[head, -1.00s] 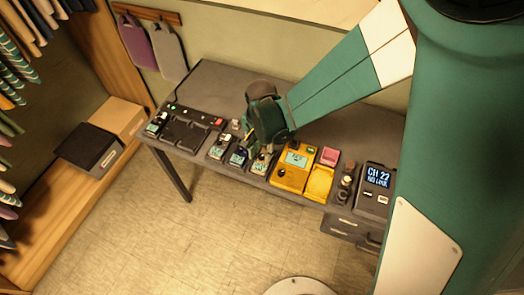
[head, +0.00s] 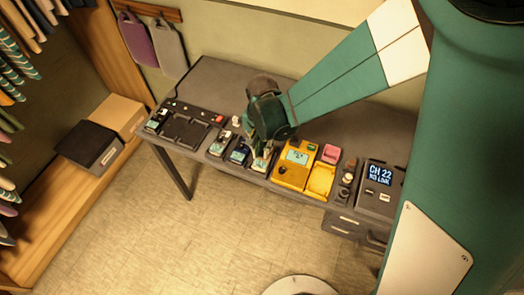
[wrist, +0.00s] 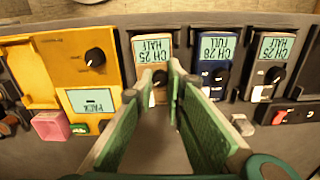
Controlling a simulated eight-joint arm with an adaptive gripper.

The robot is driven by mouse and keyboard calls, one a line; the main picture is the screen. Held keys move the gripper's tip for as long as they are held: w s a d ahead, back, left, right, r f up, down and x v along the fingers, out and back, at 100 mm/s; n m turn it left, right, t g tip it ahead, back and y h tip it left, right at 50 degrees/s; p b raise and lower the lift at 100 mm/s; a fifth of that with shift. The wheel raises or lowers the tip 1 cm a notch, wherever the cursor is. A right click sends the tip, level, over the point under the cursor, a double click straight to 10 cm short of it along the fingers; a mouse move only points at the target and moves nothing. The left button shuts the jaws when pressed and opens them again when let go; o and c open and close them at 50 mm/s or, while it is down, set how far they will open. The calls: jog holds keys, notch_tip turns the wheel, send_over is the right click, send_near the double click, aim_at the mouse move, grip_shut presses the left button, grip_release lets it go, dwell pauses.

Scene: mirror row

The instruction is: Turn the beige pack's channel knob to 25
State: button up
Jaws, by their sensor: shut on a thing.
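The beige pack (wrist: 152,48) lies in the row on the desk, left of the blue pack in the wrist view. Its label reads CH 25 HALF, upside down there. Its dark channel knob (wrist: 160,77) sits between my fingertips. My gripper (wrist: 165,75) is shut on this knob, and the fingers partly hide it. In the head view my gripper (head: 262,149) reaches down over the beige pack (head: 259,165) and covers its upper part. The receiver display (head: 380,175) at the right reads CH 22 NO LINK.
The blue pack (wrist: 213,50), reading CH 28 FULL, stands close beside. A further pack (wrist: 270,52) reads CH 25 HALF. On the other side is a yellow unit (wrist: 85,65) with its own knob, and a pink block (wrist: 52,125).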

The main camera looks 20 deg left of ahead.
aim_at(262, 153)
jog(key=shift+n+b, duration=0.3)
jog(key=shift+n, duration=0.6)
jog(key=o, duration=0.9)
jog(key=shift+r, duration=6)
jog(key=shift+d+r, duration=0.1)
